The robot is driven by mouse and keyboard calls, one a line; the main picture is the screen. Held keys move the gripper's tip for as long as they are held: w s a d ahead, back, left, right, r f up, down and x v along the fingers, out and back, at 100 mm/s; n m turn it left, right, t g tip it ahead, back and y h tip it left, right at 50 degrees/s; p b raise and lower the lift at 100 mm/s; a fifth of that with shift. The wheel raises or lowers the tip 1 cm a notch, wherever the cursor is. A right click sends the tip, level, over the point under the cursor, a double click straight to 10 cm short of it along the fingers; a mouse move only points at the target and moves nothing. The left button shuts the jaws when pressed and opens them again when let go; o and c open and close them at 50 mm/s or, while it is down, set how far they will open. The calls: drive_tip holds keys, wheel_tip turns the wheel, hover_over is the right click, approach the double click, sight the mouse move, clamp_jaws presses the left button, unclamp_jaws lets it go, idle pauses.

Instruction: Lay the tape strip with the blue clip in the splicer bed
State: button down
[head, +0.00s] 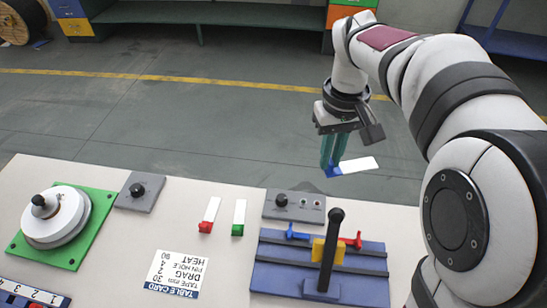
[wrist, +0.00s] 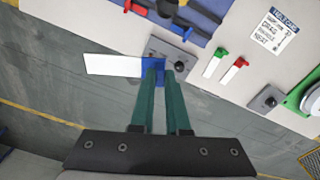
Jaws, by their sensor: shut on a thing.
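The tape strip (head: 360,164) is white, with the blue clip (head: 333,171) at one end. My gripper (head: 332,158) is shut on the blue clip and holds the strip in the air beyond the table's far edge. In the wrist view the strip (wrist: 112,64) sticks out to the left from the clip (wrist: 153,66) at my fingertips (wrist: 168,72). What looks like the splicer is a blue base (head: 275,279) with a long black lever (head: 331,245), a yellow block (head: 318,251), a blue handle (head: 297,235) and a red handle (head: 352,241). The lever stands up and partly hides the bed.
A strip with a red clip (head: 205,227) and one with a green clip (head: 238,230) lie left of the splicer. A grey panel with a knob (head: 293,207) sits behind it. A table card (head: 175,275) and a green plate with a white reel (head: 58,219) are further left.

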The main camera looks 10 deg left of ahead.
drive_tip(key=s+d+r+m, duration=0.3)
drive_tip(key=d+m, duration=0.2)
drive_tip(key=d, duration=0.1)
drive_tip(key=s+d+f+m, duration=0.1)
drive_tip(key=d+f+m, duration=0.55)
drive_tip(key=m, duration=0.95)
drive_tip(key=s+d+f+m, duration=0.1)
drive_tip(key=d+f+m, duration=0.3)
drive_tip(key=f+m, duration=0.85)
drive_tip(key=s+a+m, duration=0.1)
drive_tip(key=m, duration=0.1)
drive_tip(key=s+a+m, duration=0.1)
drive_tip(key=m, duration=0.1)
drive_tip(key=s+a+m, duration=0.1)
drive_tip(key=s+m, duration=0.1)
drive_tip(key=shift+a+r+m, duration=0.15)
drive_tip(key=shift+r+m, duration=0.1)
drive_tip(key=shift+r, duration=0.05)
drive_tip(key=shift+f, duration=3.4)
